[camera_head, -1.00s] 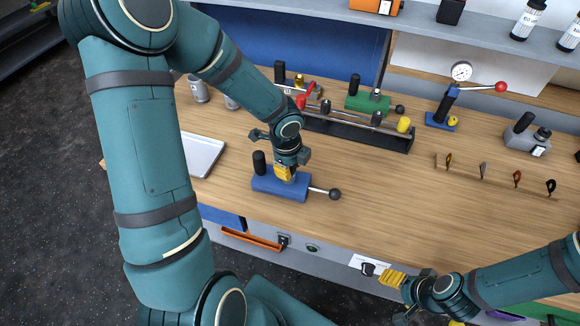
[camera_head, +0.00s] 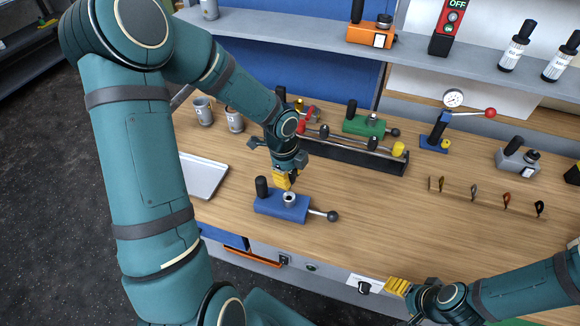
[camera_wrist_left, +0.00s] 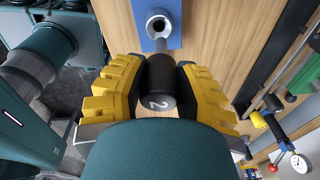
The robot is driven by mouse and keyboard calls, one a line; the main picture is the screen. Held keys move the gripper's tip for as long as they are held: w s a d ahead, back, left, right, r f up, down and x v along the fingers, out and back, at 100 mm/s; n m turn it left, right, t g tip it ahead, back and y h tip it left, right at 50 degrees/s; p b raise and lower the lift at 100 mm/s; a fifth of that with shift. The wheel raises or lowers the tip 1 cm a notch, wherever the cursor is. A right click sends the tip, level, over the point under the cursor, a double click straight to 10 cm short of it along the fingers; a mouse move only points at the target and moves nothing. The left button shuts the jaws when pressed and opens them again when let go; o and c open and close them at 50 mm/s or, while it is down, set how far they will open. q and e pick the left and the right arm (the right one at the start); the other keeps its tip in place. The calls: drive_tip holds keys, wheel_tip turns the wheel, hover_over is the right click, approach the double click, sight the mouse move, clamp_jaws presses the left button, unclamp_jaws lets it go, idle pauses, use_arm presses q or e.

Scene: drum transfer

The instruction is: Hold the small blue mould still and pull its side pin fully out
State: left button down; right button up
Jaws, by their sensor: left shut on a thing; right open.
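The small blue mould (camera_head: 270,203) lies on the bench, with a black post (camera_head: 261,187) at its left and a metal collar (camera_head: 289,199) on top. The side pin (camera_head: 332,215) sticks out to the right, its dark ball end free. My left gripper (camera_head: 283,180) is just above and behind the collar. In the left wrist view it is shut on a black cylinder (camera_wrist_left: 160,88) marked 2. The collar's hole looks dark and open there. My right gripper (camera_head: 398,285) is open and empty near the front edge.
A black rack (camera_head: 350,152) stands behind the mould, with a green mould (camera_head: 363,126) behind it. A silver tray (camera_head: 204,176) is at left, a dial gauge (camera_head: 453,98) at back right. The bench right of the mould is mostly clear.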

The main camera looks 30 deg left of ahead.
use_arm(q)
drive_tip(key=shift+w+a+f+g+h+p, duration=0.1)
drive_tip(key=shift+f+g+h+p, duration=0.05)
drive_tip(key=shift+f+p, duration=0.3)
drive_tip(key=shift+w+a+f+g+h+p, duration=0.15)
drive_tip(key=shift+f+p, duration=0.1)
drive_tip(key=shift+f, duration=0.25)
drive_tip(key=shift+s+f, duration=0.1)
drive_tip(key=shift+f, duration=0.35)
use_arm(e)
drive_tip(key=shift+r, duration=1.35)
use_arm(q)
drive_tip(key=shift+p, duration=0.4)
use_arm(e)
drive_tip(key=shift+r, duration=0.2)
use_arm(q)
drive_tip(key=shift+f+b, duration=1.5)
drive_tip(key=shift+f, duration=0.55)
use_arm(e)
drive_tip(key=shift+f, duration=1.5)
use_arm(q)
drive_tip(key=c, duration=0.7)
unclamp_jaws()
drive_tip(key=shift+r, duration=0.1)
use_arm(e)
drive_tip(key=shift+d, duration=0.1)
